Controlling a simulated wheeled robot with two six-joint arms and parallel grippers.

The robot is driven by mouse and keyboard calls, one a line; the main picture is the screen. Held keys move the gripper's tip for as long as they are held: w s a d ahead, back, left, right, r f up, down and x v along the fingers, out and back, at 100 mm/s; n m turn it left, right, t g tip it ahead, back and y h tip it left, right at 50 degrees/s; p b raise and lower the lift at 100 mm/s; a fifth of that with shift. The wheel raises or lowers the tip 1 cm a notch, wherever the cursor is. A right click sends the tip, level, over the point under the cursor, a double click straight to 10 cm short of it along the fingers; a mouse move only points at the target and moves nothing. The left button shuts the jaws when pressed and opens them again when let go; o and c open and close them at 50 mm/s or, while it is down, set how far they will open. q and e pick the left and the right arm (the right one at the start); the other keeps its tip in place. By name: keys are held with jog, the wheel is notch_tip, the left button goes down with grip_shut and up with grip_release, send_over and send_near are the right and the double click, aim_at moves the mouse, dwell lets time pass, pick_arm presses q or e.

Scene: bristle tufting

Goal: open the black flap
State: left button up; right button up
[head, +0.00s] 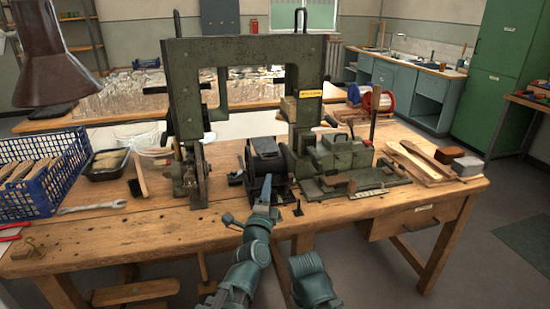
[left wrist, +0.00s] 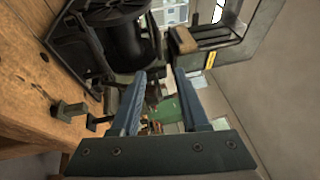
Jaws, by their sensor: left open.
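A small black unit (head: 262,165) stands near the middle of the bench front, between the two posts of the green-grey machine frame (head: 240,48). A dark, flat-topped piece on it (head: 265,147) looks like the black flap; I cannot tell whether it is shut. My left gripper (head: 266,182) is in front of this unit, overlapping its lower part in the head view. In the left wrist view the left gripper (left wrist: 160,74) has its fingers apart with nothing between them. The black unit (left wrist: 112,42), with a round drum, fills that view's upper left. My right gripper is not visible.
A blue crate (head: 38,172), a black tray (head: 107,164), a brush (head: 139,178) and a wrench (head: 92,207) are on the left. A green metal box (head: 338,153) and wooden strips (head: 418,160) are on the right. The bench front left of centre is mostly clear.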

aim_at(275, 159)
pick_arm(q)
jog(key=w, duration=0.4)
jog(key=w+r+p, duration=0.1)
jog(key=w, duration=0.4)
jog(key=w+d+r+p, duration=0.1)
jog(key=w, duration=0.3)
jog(key=shift+w, duration=0.15)
grip_shut()
jog(key=shift+d, duration=0.1)
dwell(0.9)
